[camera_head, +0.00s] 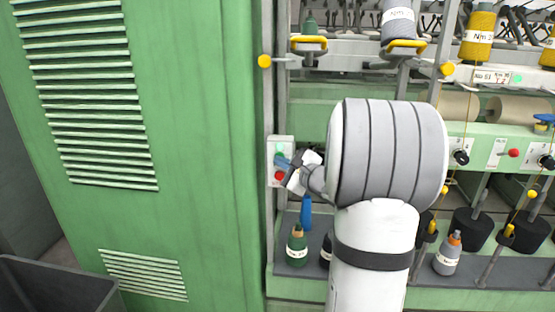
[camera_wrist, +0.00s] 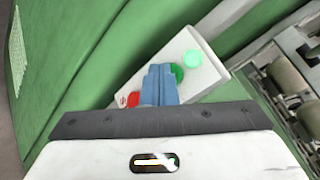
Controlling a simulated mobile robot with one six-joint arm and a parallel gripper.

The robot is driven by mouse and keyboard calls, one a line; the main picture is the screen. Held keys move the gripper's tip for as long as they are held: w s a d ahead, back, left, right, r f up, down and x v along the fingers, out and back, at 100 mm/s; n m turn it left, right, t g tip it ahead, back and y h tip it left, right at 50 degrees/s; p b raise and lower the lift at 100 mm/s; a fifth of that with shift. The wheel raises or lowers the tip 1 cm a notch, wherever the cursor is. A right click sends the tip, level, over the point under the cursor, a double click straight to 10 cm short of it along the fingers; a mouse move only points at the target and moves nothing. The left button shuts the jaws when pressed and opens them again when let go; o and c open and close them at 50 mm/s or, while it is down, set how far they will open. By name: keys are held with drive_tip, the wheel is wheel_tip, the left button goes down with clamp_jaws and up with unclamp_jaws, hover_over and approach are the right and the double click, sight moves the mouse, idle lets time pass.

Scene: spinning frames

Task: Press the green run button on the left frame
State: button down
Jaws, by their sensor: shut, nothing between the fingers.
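A white control box (camera_head: 285,141) is mounted on the post at the right edge of the green cabinet. In the wrist view the box (camera_wrist: 207,80) carries a pale green round lamp (camera_wrist: 194,59), a darker green button (camera_wrist: 178,73) and a red button (camera_wrist: 133,99). The red button (camera_head: 279,176) also shows in the head view, just below my fingers. My gripper (camera_head: 281,160) is shut and empty, its blue fingers pointing at the box. In the wrist view the fingertips (camera_wrist: 160,69) lie right beside the green button and hide part of it. I cannot tell whether they touch it.
The large green cabinet (camera_head: 205,150) stands close on the left. Spools (camera_head: 397,22) and yellow guides line the frame above and to the right. Bottles (camera_head: 297,245) stand on the lower shelf. A dark bin (camera_head: 60,290) is at lower left.

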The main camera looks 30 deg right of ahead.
drive_tip(key=shift+s, duration=0.1)
drive_tip(key=shift+s+a+b, duration=0.45)
drive_tip(key=shift+s+b, duration=0.15)
drive_tip(key=shift+s, duration=0.1)
drive_tip(key=s+a+b, duration=0.1)
drive_tip(key=s, duration=0.1)
drive_tip(key=s+a+b, duration=0.1)
drive_tip(key=s, duration=0.1)
drive_tip(key=shift+a, duration=0.4)
idle(0.7)
